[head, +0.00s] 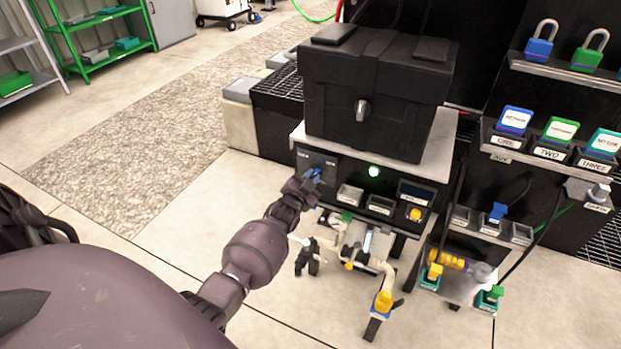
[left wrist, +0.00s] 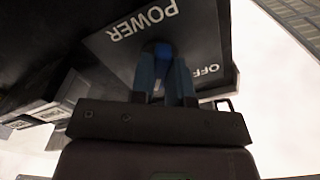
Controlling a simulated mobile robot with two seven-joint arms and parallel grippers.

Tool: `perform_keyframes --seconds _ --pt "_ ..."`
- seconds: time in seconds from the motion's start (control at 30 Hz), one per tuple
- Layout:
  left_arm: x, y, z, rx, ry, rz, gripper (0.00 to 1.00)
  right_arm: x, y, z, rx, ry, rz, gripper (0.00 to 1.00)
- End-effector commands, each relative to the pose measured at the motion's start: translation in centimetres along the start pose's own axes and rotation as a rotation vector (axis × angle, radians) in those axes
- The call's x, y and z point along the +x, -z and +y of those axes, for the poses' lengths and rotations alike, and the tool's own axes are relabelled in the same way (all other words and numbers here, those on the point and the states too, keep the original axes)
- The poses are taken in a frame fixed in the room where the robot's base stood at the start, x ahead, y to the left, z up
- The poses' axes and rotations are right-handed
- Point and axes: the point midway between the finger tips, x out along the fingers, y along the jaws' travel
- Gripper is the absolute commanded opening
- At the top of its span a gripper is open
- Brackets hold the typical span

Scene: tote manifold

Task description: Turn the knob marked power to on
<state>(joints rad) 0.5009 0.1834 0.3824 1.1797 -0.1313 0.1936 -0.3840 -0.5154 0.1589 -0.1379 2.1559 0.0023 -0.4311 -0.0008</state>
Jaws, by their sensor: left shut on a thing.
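The black power panel (head: 316,158) is at the left end of the machine's front in the head view. In the left wrist view, its plate reads POWER (left wrist: 142,20) upside down, with OFF (left wrist: 207,70) to the right. My left gripper (head: 313,176) reaches the panel from the lower left. Its blue fingers (left wrist: 166,72) are shut on the power knob at the plate in the left wrist view. The fingers hide most of the knob, so I cannot tell where it points. My right gripper is not in view.
A green light (head: 374,171) is lit on the machine's front, with a yellow button (head: 415,214) to its right. A black case (head: 375,95) sits on top. Pipes and valves (head: 365,245) stand below. A rack of padlocks and labelled tags (head: 555,135) is at right.

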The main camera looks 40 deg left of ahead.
Motion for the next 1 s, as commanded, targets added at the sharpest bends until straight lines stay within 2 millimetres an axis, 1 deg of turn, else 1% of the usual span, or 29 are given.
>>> perform_keyframes --seconds 0.2,0.4,0.93,0.97,1.0 --pt "-0.04 -0.06 0.07 0.114 -0.001 -0.001 0.0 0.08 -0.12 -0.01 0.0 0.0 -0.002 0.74" --pt "-0.04 -0.06 0.03 0.17 -0.001 -0.001 0.0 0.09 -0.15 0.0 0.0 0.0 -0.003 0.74" --pt "-0.04 -0.06 0.0 0.191 -0.001 -0.001 0.0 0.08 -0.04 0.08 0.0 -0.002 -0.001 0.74" --pt "-0.04 -0.06 -0.01 0.191 -0.001 -0.001 0.21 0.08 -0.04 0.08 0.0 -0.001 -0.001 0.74" --pt "-0.04 -0.06 0.0 0.191 -0.001 -0.001 0.27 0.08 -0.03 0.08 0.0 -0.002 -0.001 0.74"
